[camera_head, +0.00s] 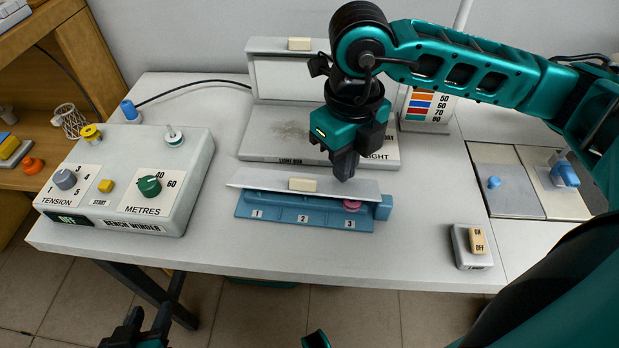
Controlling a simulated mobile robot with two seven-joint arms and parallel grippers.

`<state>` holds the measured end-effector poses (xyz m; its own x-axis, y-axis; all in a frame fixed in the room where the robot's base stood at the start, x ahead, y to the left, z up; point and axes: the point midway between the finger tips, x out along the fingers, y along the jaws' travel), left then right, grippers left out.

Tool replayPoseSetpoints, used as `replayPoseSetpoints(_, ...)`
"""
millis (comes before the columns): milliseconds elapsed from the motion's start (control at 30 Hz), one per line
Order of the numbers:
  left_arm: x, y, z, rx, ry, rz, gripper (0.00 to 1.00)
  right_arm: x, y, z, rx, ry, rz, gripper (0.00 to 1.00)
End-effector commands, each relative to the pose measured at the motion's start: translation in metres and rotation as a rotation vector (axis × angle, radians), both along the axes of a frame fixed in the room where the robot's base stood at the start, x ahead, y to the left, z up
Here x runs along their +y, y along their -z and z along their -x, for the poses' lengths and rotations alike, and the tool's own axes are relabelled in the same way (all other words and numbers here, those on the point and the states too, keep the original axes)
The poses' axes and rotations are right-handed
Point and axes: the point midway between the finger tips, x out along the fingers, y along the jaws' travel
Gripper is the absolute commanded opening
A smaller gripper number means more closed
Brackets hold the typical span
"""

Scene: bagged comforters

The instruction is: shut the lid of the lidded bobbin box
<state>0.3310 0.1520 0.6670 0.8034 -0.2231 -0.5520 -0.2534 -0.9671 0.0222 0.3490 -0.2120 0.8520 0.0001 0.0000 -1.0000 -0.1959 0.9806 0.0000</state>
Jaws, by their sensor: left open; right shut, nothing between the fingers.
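The lidded bobbin box (300,222) is a blue tray with compartments marked 1, 2 and 3 near the middle of the table. Its pale grey lid (262,180) with a cream handle (303,184) is tilted over the back of the box, partly open, leaving the numbered front strip exposed. A pink bobbin (352,205) shows at compartment 3. My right gripper (344,175) is shut and empty, pointing down at the lid's right part; I cannot tell whether it touches. My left gripper (138,328) is open at the bottom edge, in front of the table and away from the box.
Behind the box stands a light box (270,130) with its own raised lid (270,46). The bench winder (135,180) is at left. A switch block (472,246) is at front right. The table (340,258) is clear in front of the box.

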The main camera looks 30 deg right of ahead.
Motion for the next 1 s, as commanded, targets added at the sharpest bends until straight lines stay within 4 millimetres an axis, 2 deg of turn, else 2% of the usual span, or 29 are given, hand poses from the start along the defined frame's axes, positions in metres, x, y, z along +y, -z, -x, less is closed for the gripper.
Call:
replayPoseSetpoints(200,0.0,0.008,-0.002,-0.005,0.0,0.0,0.43,0.002,0.009,0.004,0.001,0.0,0.0,0.0)
replayPoseSetpoints(600,-0.001,0.01,0.0,0.002,-0.003,0.004,0.43,0.003,0.009,0.004,0.0,0.0,0.0,0.0)
replayPoseSetpoints(867,-0.002,0.022,0.003,0.012,-0.006,0.008,0.43,0.004,0.018,0.006,0.0,0.0,0.0,0.0)
replayPoseSetpoints(1000,-0.002,0.019,0.004,0.016,-0.005,0.007,0.43,0.004,0.012,0.005,0.0,0.0,0.0,0.0)
